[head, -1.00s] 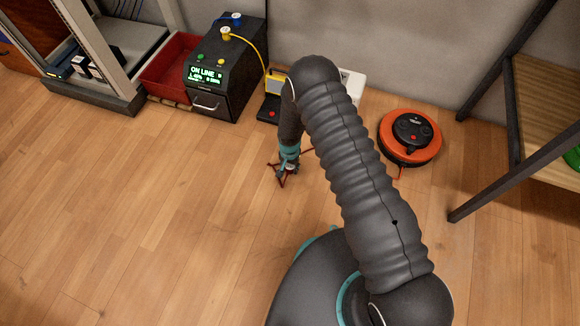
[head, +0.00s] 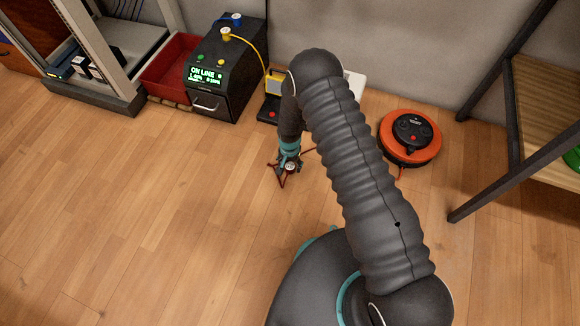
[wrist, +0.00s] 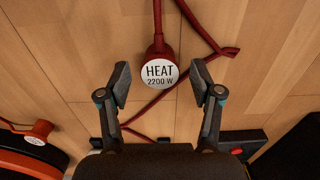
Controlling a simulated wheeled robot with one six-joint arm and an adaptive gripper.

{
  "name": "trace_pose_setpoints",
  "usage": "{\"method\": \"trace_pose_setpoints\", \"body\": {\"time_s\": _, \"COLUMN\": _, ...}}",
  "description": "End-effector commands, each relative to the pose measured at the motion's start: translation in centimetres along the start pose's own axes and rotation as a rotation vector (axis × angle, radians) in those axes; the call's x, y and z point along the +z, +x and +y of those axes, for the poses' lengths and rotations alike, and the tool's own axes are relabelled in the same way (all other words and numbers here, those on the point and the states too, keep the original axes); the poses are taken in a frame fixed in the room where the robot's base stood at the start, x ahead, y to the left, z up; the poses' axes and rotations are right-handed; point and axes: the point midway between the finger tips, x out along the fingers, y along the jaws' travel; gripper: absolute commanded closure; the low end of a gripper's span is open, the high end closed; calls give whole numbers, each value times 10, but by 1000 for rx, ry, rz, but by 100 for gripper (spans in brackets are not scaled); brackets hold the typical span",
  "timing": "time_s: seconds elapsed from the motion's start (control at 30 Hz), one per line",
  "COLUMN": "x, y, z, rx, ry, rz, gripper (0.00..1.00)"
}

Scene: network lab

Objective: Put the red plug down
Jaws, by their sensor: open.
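The red plug (wrist: 157,50) lies on the wooden floor in the wrist view, its round white face reading HEAT 2200 W. A red cord runs from it. My gripper (wrist: 160,82) is open, with one dark finger on each side of the plug and a visible gap to both. In the head view my gripper (head: 283,162) is low over the floor, and the plug's white face (head: 290,167) shows small there. Its contact with the floor is partly hidden by the fingers.
An orange cable reel (head: 410,138) stands to the right, near a dark-legged wooden shelf (head: 535,100). Behind are a black power unit (head: 228,75) with a lit ON LINE display and a red bin (head: 172,68). The floor at left is clear.

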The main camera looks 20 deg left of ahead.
Motion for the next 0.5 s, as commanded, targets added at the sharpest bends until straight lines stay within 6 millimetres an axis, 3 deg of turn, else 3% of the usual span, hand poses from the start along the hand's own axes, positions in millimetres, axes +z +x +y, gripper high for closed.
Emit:
{"method": "trace_pose_setpoints", "body": {"time_s": 0.3, "x": -1, "y": -65, "z": -1, "rx": -2, "ry": 0, "rz": 2, "gripper": 35}}
{"method": "trace_pose_setpoints", "body": {"time_s": 0.5, "x": 0, "y": -90, "z": 0, "rx": -1, "ry": 0, "rz": 1, "gripper": 35}}
